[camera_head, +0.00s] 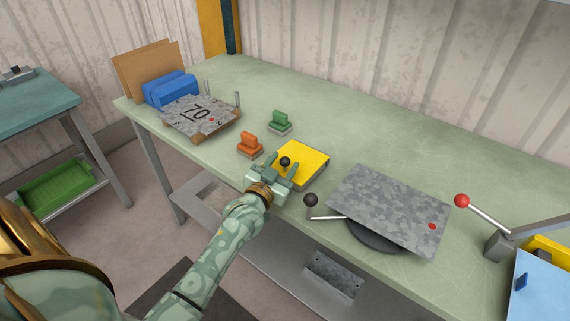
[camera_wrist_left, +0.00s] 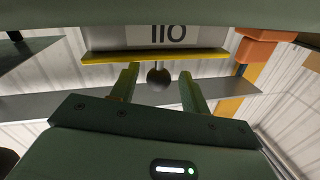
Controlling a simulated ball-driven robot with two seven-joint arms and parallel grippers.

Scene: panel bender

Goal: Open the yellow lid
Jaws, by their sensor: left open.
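The yellow lid (camera_head: 308,158) is flat and lies shut on a small box near the front edge of the bench. A round black knob (camera_head: 285,161) sits at its near side. My left gripper (camera_head: 279,170) reaches in at the knob with its fingers apart. In the left wrist view the lid shows as a thin yellow strip (camera_wrist_left: 155,57) beside the box face marked 110 (camera_wrist_left: 168,35). The knob (camera_wrist_left: 159,77) is there between the two open fingers, with gaps on both sides. My right gripper is not in view.
An orange block (camera_head: 249,144) and a green block (camera_head: 280,121) stand just left of the box. A grey sheet (camera_head: 390,208) on a dark round base is to the right, with a black-knobbed lever (camera_head: 311,200) between. A red-knobbed lever (camera_head: 462,201) stands farther right.

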